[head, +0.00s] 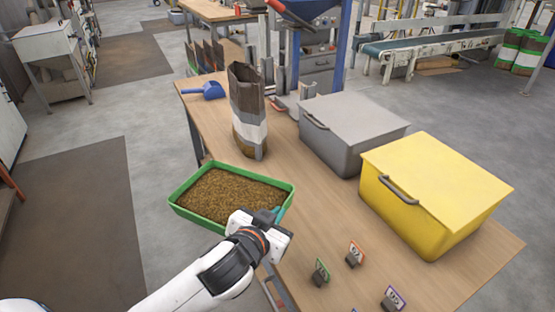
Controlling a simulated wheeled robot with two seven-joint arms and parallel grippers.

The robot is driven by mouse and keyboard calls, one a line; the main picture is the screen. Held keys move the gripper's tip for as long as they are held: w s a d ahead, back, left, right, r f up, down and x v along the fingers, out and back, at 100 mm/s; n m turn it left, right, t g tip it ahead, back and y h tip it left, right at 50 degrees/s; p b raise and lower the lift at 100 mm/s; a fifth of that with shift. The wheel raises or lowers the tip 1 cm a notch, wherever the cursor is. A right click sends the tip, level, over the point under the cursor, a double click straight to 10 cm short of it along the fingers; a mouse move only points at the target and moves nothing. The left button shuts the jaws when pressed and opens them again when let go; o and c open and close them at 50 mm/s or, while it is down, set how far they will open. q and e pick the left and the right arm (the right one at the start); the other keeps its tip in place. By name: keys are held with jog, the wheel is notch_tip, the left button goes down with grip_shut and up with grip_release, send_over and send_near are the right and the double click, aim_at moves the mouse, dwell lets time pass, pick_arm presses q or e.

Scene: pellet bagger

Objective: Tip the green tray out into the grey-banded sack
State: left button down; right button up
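The green tray (184,212) is full of brown pellets (232,192) and looks about level. Much of it shows past the table's left edge, and it seems held up. My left gripper (279,214) is at the tray's near right corner and appears shut on its rim; its own body partly hides the fingers. The sack (249,128) is brown with a pale grey-white band. It stands upright on the table beyond the tray, its open top facing up. The tray is apart from the sack's mouth and lower than it. My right gripper is not in view.
A grey lidded bin (330,148) and a yellow lidded bin (405,208) stand right of the sack on the table (318,225). A blue scoop (209,91) lies at the far left corner. Small tag holders (353,257) stand at the front. A blue-framed machine (342,45) stands behind.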

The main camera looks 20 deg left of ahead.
pick_arm(q)
jog(key=w+d+f+m+g+h, duration=0.2)
jog(key=w+d+f+m+h, duration=0.3)
jog(key=w, duration=0.3)
jog(key=w+a+r+m+h, duration=0.1)
jog(key=w+a+m+h, duration=0.1)
jog(key=w, duration=0.4)
jog(key=shift+a+r+g+h, duration=0.3)
jog(key=shift+r+h, duration=0.05)
jog(key=shift+h, duration=0.15)
jog(key=shift+w, duration=0.1)
notch_tip(320, 180, down, 10)
jog(key=shift+r, duration=0.15)
jog(key=c, duration=1.6)
grip_release()
